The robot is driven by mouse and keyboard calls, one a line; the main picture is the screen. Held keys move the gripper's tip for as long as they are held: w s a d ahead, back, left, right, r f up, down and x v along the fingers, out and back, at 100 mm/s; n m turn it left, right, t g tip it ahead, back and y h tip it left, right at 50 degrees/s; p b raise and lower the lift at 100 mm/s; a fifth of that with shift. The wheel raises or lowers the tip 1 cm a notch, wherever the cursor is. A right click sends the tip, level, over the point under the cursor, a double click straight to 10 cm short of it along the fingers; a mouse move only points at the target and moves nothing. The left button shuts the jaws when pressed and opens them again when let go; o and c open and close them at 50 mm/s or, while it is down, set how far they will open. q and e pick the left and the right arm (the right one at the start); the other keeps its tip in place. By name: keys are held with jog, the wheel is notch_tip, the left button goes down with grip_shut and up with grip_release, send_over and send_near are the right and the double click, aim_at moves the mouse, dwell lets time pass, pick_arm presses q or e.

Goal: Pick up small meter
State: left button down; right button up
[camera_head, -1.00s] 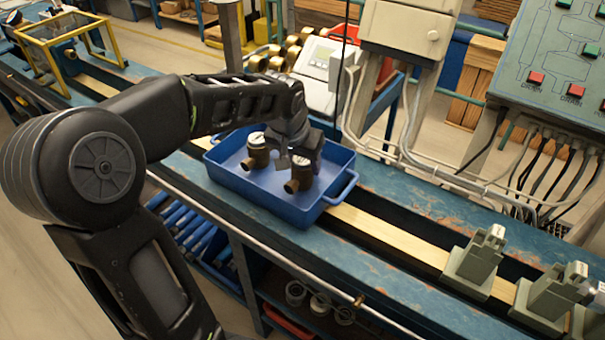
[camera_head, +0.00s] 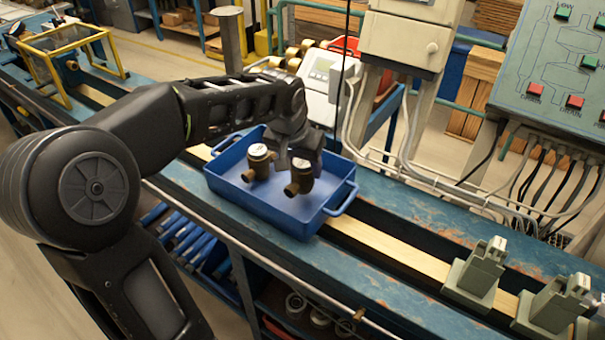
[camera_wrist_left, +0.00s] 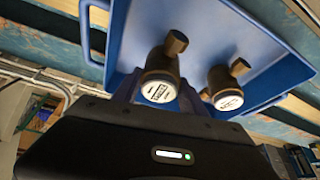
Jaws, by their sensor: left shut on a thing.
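Two brass meters with round white-faced tops are at the blue tray. My left gripper (camera_head: 301,160) is shut on the right-hand meter (camera_head: 299,181), gripping it near its top from above. In the left wrist view this held meter (camera_wrist_left: 160,82) is between the fingers, its white dial facing the camera. The other meter (camera_head: 258,165) stands free in the tray, left of the held one; it shows at the right in the left wrist view (camera_wrist_left: 224,85). The held meter appears slightly above the tray floor. The fingers partly hide its top. My right gripper is out of view.
The blue tray (camera_head: 236,193) sits on the blue workbench (camera_head: 395,285). Grey-green clamps (camera_head: 478,272) stand on the bench to the right. A grey box with cables (camera_head: 405,38) is behind the tray. A yellow frame (camera_head: 50,72) is at the far left.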

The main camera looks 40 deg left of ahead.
pick_arm(q)
notch_tip(320, 180, up, 8)
jog(key=shift+f, duration=0.2)
dwell(0.6)
